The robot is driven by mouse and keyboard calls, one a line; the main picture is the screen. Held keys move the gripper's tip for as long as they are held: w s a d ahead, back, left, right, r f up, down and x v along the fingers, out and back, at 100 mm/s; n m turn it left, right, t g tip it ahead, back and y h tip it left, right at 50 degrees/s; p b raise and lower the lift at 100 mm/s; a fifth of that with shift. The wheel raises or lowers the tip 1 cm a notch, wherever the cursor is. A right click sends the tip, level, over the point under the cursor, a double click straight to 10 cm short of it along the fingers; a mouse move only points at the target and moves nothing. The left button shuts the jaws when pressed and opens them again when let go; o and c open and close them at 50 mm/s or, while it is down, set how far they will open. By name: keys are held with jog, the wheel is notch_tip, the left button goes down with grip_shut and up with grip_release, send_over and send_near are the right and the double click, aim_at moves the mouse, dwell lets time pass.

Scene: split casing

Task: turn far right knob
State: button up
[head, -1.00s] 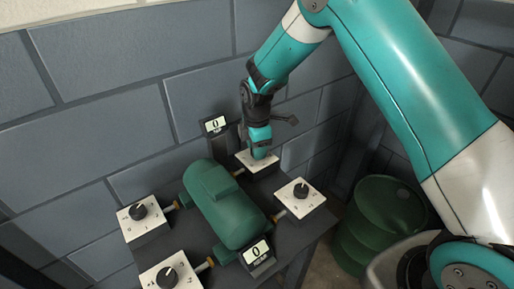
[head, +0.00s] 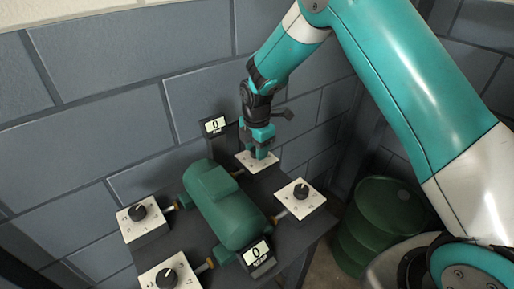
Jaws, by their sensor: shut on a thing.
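The far right knob stands on a white dial plate (head: 248,165) at the back of the table, beyond the green casing. My gripper (head: 260,152) points down over this plate, with its fingers at the knob. It is shut on the knob, which the fingers hide. The green casing (head: 225,207) lies in the middle with a knob box near each corner. The other knobs are black with white plates: near right (head: 301,191), far left (head: 138,212) and near left (head: 167,278).
Two small displays, one at the back (head: 214,126) and one at the front (head: 257,252), both read 0. A brick wall rises close behind the dark table (head: 190,236). A green barrel (head: 378,225) stands on the floor to the right.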

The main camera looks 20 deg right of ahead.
jog(key=shift+w+r, duration=0.1)
jog(key=o, duration=0.9)
jog(key=shift+o, duration=0.2)
notch_tip(320, 180, up, 17)
jog(key=b, duration=0.2)
jog(key=shift+r, duration=0.2)
